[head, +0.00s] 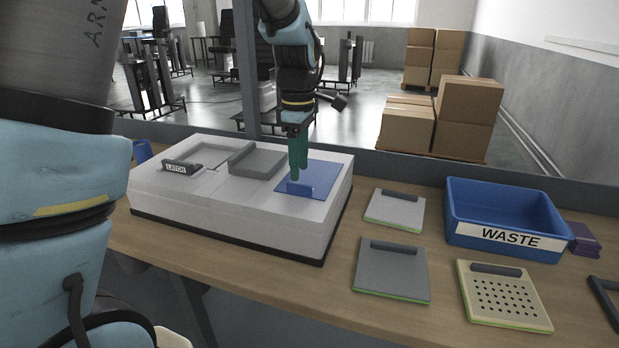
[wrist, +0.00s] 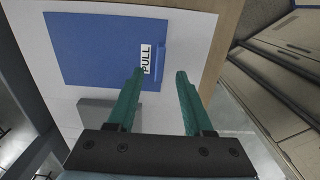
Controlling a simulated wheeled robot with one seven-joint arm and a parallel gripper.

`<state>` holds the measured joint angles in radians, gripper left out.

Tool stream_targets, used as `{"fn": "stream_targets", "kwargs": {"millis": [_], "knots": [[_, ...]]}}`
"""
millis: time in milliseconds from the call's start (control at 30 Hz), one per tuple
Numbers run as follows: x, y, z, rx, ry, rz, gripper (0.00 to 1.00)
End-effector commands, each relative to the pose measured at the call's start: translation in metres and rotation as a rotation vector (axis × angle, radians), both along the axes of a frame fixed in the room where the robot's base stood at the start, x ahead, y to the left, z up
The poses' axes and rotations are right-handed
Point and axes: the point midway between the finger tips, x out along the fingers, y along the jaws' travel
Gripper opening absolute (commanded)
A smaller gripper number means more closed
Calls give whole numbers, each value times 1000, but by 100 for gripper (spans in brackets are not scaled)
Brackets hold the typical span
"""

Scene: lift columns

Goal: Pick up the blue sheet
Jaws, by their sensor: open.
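The blue sheet (head: 322,176) lies flat on top of the white box at its right end. It has a raised blue tab (head: 300,188) along its near side. In the wrist view the blue sheet (wrist: 95,45) fills the upper left, and a white label reading PULL (wrist: 146,59) sits by the tab (wrist: 159,66). My gripper (head: 298,172) points down over the sheet, close to the tab. In the wrist view its green fingers (wrist: 160,73) are apart with nothing held, and the tab shows between and beyond the tips. I cannot tell whether a finger touches the sheet.
The white box (head: 230,215) carries a grey block (head: 257,161) and a LATCH part (head: 176,167) left of the sheet. Right of it lie handled plates (head: 395,210), (head: 392,270), (head: 503,297). A blue WASTE bin (head: 480,233) stands at the right. Bare wood separates these.

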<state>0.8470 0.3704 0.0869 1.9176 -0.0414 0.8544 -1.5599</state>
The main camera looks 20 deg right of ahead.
Motion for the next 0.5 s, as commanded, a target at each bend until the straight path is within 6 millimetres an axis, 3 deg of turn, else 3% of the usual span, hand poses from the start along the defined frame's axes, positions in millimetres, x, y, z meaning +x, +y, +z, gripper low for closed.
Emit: {"fn": "stream_targets", "kwargs": {"millis": [300, 500], "knots": [[2, 4, -41, 3, 3, 1, 51], [3, 3, -46, -1, 1, 0, 51]]}}
